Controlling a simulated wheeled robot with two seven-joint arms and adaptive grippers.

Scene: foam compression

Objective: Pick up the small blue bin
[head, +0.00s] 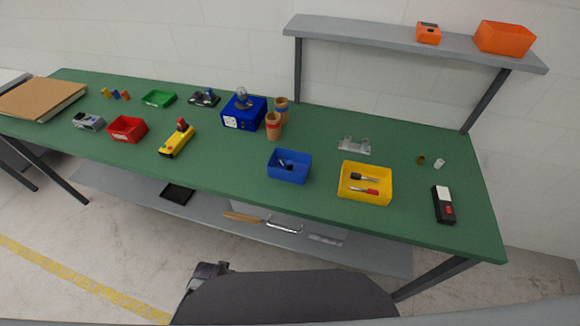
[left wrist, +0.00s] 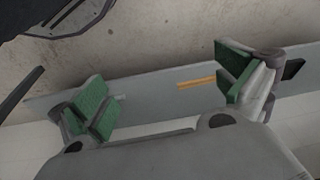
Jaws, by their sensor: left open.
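The small blue bin (head: 289,167) stands upright near the front edge of the green table, left of a yellow bin. Something small and dark lies inside it, too small to make out. In the left wrist view my left gripper (left wrist: 165,90) is open and empty, its green-padded fingers wide apart. It faces the floor and the grey lower shelf (left wrist: 150,93), and the blue bin is not in that view. In the head view a dark part of mine shows at the bottom, but no gripper fingers are clear. My right gripper is not in view.
A yellow bin (head: 364,184) with screwdriver-like tools stands right of the blue bin. Cardboard-coloured cups (head: 273,126) and a blue device (head: 244,113) stand behind it. A yellow tool (head: 176,140) lies to the left. A raised shelf (head: 380,36) spans the back right.

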